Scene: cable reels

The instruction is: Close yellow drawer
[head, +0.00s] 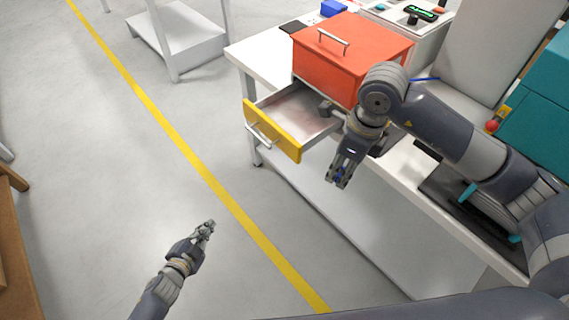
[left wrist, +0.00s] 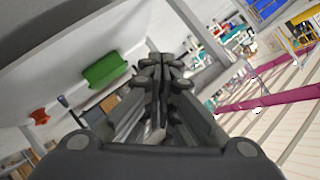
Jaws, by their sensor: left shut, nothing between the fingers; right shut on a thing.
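The yellow drawer (head: 285,142) is pulled out from under an orange-red cabinet (head: 345,55) on the white table, in the head view. Its yellow front has a silver bar handle, and its grey inside looks empty. My right gripper (head: 338,180) hangs just right of the drawer front, beyond the table's edge. It is shut on a small blue thing (head: 342,181), mostly hidden by the fingers. My left gripper (head: 209,226) is shut and empty, low over the floor and well short of the drawer. Its closed fingers also fill the middle of the left wrist view (left wrist: 165,75).
The white table (head: 258,55) carries the cabinet, a device with a green display (head: 420,13) and a teal box (head: 540,110). A white stand (head: 185,40) is at the back left. The floor left of the drawer, crossed by a yellow line (head: 180,143), is clear.

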